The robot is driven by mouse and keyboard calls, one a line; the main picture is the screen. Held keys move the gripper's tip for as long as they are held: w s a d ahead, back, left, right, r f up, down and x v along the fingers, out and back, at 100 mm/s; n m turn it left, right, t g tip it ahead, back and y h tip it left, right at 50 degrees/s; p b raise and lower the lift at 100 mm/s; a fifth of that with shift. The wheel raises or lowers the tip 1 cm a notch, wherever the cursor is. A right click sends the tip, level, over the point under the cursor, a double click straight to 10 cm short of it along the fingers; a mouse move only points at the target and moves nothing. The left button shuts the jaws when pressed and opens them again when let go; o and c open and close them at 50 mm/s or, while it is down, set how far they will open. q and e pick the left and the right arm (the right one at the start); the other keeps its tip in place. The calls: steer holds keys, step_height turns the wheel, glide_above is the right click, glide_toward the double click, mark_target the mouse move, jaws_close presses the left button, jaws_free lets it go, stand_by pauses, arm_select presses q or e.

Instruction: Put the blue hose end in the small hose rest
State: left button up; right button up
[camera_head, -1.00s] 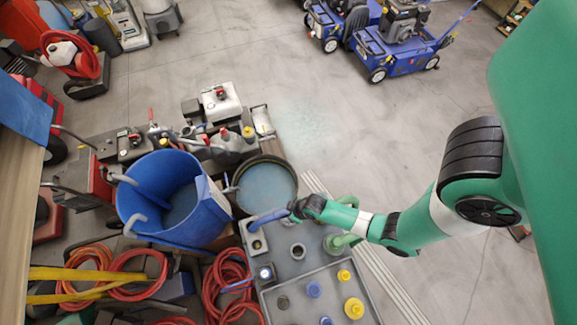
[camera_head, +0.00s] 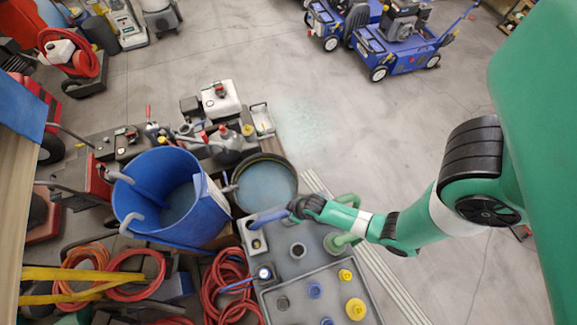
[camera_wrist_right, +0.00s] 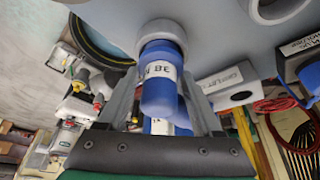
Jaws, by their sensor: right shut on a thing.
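My right gripper (camera_head: 297,210) is shut on the blue hose end (camera_head: 268,218) above the left part of the grey deck (camera_head: 312,268). The blue hose end slopes down to the left from the fingers. In the right wrist view the blue hose end (camera_wrist_right: 160,85), with a white lettered band, is between the fingers (camera_wrist_right: 160,120). Its far end meets a grey ring (camera_wrist_right: 162,35); I cannot tell whether it is inside. A grey block with a dark hole (camera_head: 256,245) is just below the hose in the head view. A labelled grey block (camera_wrist_right: 232,85) shows beside the right finger. My left gripper is out of view.
A large blue bucket (camera_head: 150,180) and a dark round tub (camera_head: 266,185) stand at the left and behind. Yellow caps (camera_head: 355,309) and blue caps sit on the deck's front. Red hoses (camera_head: 228,285) lie at the left.

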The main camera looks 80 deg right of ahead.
steer(key=shift+f+b, duration=0.4)
steer(key=shift+f, duration=0.2)
steer(key=o, duration=1.6)
steer(key=p+v, duration=0.5)
steer(key=v, duration=0.6)
steer(key=shift+s+a+r+p, duration=0.1)
steer(key=shift+r+p, duration=0.2)
steer(key=shift+p, duration=0.1)
